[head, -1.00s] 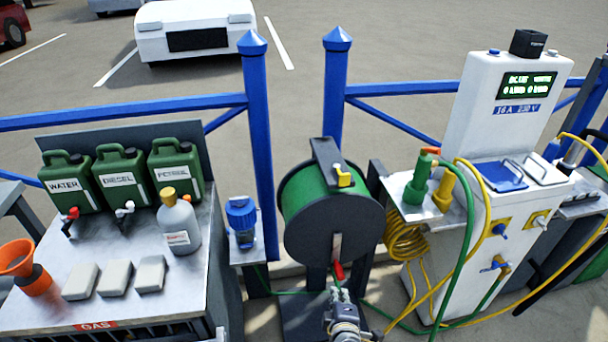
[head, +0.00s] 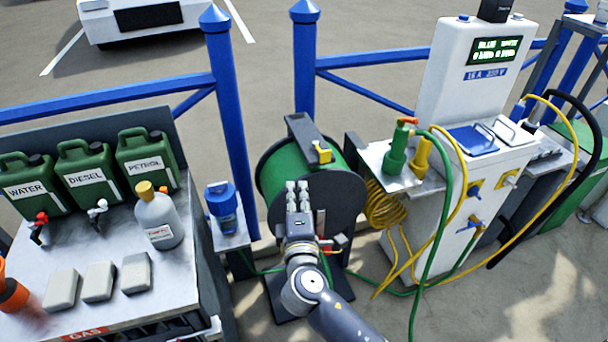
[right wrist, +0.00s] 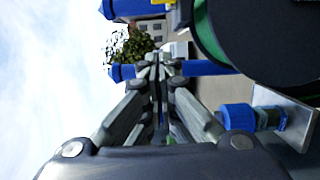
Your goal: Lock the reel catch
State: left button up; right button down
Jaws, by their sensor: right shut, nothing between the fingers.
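The hose reel (head: 345,200) stands in the middle of the head view, a dark disc with a green drum behind it. The yellow reel catch (head: 322,152) sits on the dark bracket on top of the reel. My right gripper (head: 297,186) is shut and empty in front of the reel's face, below and left of the catch. It hides part of the disc and most of the red crank handle. In the right wrist view the fingers (right wrist: 160,65) are together, with the reel's dark disc (right wrist: 265,45) at the upper right. My left gripper is not in view.
A blue fitting (head: 222,200) stands on a small shelf left of the reel. A metal table (head: 110,310) with green cans is further left. A shelf with green and yellow nozzles (head: 397,150) and a white service pillar (head: 470,90) stand to the right. Hoses hang and lie there.

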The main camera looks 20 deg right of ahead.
jog(key=w+d+p, duration=0.1)
jog(key=w+d, duration=0.1)
jog(key=w, duration=0.1)
jog(key=w+d+p, duration=0.1)
jog(key=w+d, duration=0.1)
jog(key=w, duration=0.1)
jog(key=w+d+p, duration=0.1)
jog(key=w+d, duration=0.1)
jog(key=w, duration=0.1)
jog(key=shift+w, duration=0.1)
jog(key=shift+d, duration=0.1)
dwell(0.3)
jog(key=shift+d+n+y, duration=0.25)
jog(key=shift+n+y, duration=0.05)
jog(key=shift+y, duration=0.2)
